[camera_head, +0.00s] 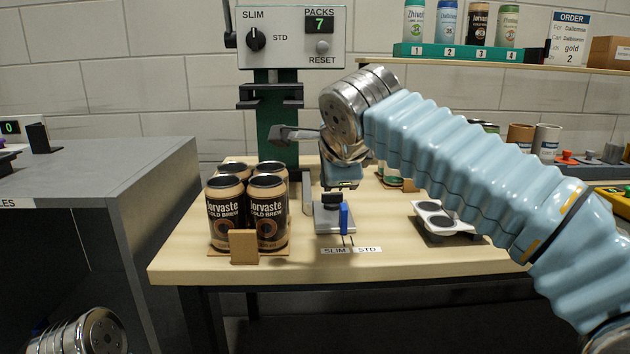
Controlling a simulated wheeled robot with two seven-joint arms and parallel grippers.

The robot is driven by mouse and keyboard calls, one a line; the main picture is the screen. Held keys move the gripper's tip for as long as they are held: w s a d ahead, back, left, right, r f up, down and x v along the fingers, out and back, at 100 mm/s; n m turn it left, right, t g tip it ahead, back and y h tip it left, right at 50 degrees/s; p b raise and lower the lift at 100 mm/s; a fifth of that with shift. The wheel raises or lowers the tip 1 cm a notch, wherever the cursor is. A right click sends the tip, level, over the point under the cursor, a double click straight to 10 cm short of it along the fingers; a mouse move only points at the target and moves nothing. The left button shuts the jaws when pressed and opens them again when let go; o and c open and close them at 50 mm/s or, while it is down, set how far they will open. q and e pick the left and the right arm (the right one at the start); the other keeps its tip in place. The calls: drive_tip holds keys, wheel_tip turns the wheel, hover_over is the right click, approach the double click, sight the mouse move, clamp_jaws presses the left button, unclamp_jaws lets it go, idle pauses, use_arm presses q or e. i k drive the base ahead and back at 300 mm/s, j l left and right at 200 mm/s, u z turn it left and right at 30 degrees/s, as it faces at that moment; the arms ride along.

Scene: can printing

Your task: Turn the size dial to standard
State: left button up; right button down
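The size dial (256,39) is a black knob on the grey panel (291,38) at the top of the machine. SLIM is printed at its upper left and STD to its right. The knob stands roughly upright, and I cannot tell for sure which label its mark points to. My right arm comes in from the right, and its wrist hangs in front of the machine, below and right of the dial. My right gripper (292,134) is mostly hidden by the wrist, apart from the dial, its opening unclear. Only a metal part of my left arm shows at the lower left; its gripper is out of view.
Several dark cold brew cans (268,212) stand on the wooden table (420,264). A small fixture with a blue piece (344,218) sits beside them above SLIM and STD labels. A shelf (440,66) holds more cans at the upper right. The panel's front is clear.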

sight(255, 39)
drive_tip(key=k+l, duration=0.1)
drive_tip(key=k, duration=0.9)
